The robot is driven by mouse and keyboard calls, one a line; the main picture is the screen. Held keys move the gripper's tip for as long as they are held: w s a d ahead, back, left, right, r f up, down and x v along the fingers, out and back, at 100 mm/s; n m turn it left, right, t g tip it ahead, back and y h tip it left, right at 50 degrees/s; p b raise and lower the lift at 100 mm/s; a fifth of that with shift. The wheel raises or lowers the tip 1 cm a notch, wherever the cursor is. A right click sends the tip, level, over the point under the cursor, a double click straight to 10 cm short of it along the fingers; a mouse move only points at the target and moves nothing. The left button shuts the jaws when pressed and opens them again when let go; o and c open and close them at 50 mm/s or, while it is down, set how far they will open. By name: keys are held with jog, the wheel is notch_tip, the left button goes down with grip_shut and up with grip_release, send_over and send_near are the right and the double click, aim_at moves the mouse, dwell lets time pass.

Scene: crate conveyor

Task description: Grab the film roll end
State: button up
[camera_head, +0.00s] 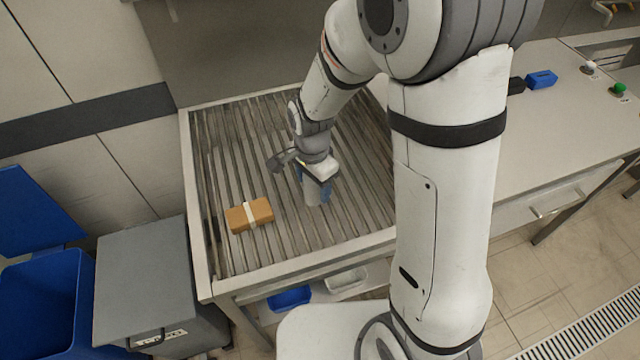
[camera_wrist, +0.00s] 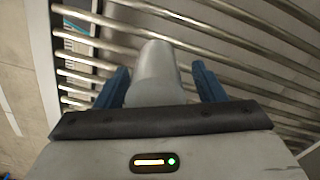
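The film roll is a plain grey cylinder. In the wrist view the film roll (camera_wrist: 157,78) lies between the two blue fingers of my gripper (camera_wrist: 160,68), its near part hidden by the gripper body. A narrow gap shows on the right side of the roll; the left finger is very close to it. In the head view the roll (camera_head: 312,193) shows pale below my gripper (camera_head: 320,186), over the conveyor rollers. The gripper is open around the roll's end. I cannot tell whether the roll touches the rollers.
A brown package with a white band (camera_head: 249,214) lies on the roller conveyor (camera_head: 203,262), left of my gripper. A grey bin (camera_head: 142,270) and a blue bin (camera_head: 40,300) stand at left. A bench (camera_head: 545,140) at right holds a blue item (camera_head: 541,79). Many rollers are bare.

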jog(key=c, duration=0.9)
jog(key=shift+r, duration=0.1)
